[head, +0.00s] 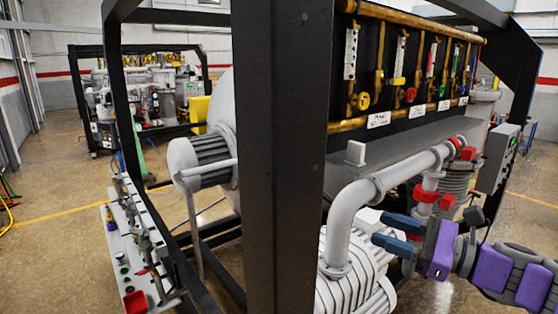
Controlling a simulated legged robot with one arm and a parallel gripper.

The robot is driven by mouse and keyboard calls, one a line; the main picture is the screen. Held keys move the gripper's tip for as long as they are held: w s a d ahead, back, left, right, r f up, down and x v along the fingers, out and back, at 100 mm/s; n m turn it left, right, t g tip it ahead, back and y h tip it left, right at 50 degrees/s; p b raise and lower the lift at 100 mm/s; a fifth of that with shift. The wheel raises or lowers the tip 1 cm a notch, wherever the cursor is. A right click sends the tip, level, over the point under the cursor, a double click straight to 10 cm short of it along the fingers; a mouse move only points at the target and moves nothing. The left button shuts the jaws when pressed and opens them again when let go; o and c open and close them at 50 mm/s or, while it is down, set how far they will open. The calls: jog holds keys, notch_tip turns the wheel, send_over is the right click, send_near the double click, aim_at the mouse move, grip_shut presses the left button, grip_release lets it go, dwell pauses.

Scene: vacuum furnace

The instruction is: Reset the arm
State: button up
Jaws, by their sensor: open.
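My gripper (396,233) is at the lower right of the head view, at the end of my purple and grey arm. Its two blue fingers point left and are apart, with nothing seen between them. It is in front of the grey pipework (345,212) of the vacuum furnace and above the ribbed white pump housing (350,274). I cannot tell whether a finger touches the pipe or the housing.
A thick black frame post (275,160) stands close in front. A panel with brass pipes and coloured valves (410,68) is above. A control box (497,158) is at right. Another machine (140,95) stands behind at left. Open floor (50,165) lies at left.

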jog(key=s+a+f+n+g+h+b, duration=0.2)
jog(key=s+a+f+n+g+b, duration=0.35)
jog(key=a+f, duration=0.6)
jog(key=s+a+f+n+g+h+b, duration=0.3)
jog(key=s+a+f+n+g+h, duration=0.25)
jog(key=s+f+n, duration=0.45)
jog(key=s+d+f+n+h+b, duration=0.2)
jog(key=s+d+f+h, duration=0.2)
jog(key=s+f, duration=0.3)
jog(key=s+d+f+n+g+h+b, duration=0.1)
jog(key=s+d+f+n+h+b, duration=0.2)
jog(key=s+d+f, duration=0.3)
notch_tip(320, 180, down, 3)
jog(key=shift+s+d+f+h, duration=0.1)
jog(key=shift+s+d+h, duration=0.15)
jog(key=shift+s+h, duration=0.25)
jog(key=shift+a+n, duration=0.25)
jog(key=shift+d, duration=0.1)
jog(key=shift+c, duration=0.3)
